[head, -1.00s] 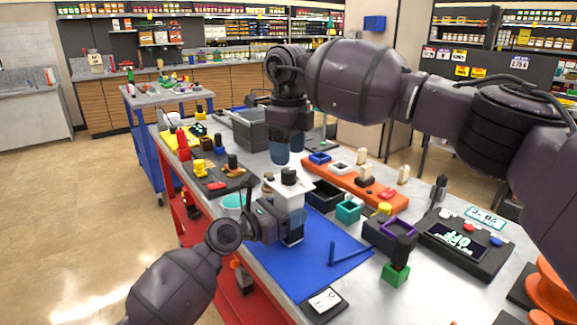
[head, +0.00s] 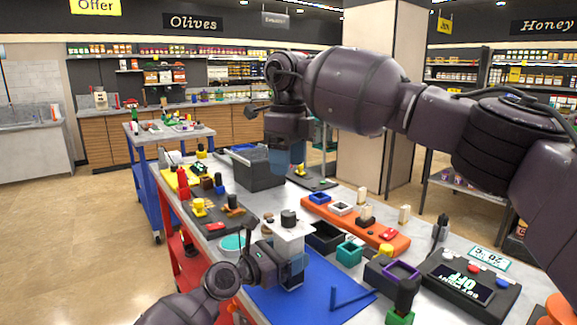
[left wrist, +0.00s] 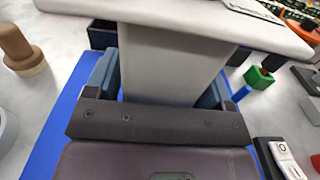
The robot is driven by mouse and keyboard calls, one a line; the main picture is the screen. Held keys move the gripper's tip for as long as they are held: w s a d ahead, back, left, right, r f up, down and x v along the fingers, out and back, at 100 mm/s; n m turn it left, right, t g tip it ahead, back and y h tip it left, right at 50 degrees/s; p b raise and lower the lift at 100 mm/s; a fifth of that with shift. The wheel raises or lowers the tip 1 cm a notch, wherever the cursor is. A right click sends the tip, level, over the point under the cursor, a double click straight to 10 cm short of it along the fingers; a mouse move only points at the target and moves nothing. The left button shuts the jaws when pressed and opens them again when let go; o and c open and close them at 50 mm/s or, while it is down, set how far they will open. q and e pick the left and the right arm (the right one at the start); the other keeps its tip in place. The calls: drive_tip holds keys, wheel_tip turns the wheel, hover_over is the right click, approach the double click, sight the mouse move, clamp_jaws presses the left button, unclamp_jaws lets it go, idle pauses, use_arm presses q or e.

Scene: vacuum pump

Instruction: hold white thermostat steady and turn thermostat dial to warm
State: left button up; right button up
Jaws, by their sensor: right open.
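The white thermostat (head: 293,233) stands upright near the blue mat, with a black dial (head: 289,217) on its flat top. My left gripper (head: 288,268) is shut on the body below the top plate. In the left wrist view the pale thermostat body (left wrist: 165,68) sits between the blue fingers of my left gripper (left wrist: 155,88), one on each side. My right gripper (head: 287,158) is open, pointing down, and shows above the dial with a clear gap in the picture. The dial is out of sight in the left wrist view, and its setting cannot be read.
The blue mat (head: 315,295) lies at the table's front. A black open box (head: 325,236), a teal box (head: 350,252) and an orange board (head: 365,228) crowd the right side. A grey bin (head: 260,170) stands behind. A teal round dish (head: 232,244) is at left.

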use_arm(q)
drive_tip(key=shift+o, duration=1.3)
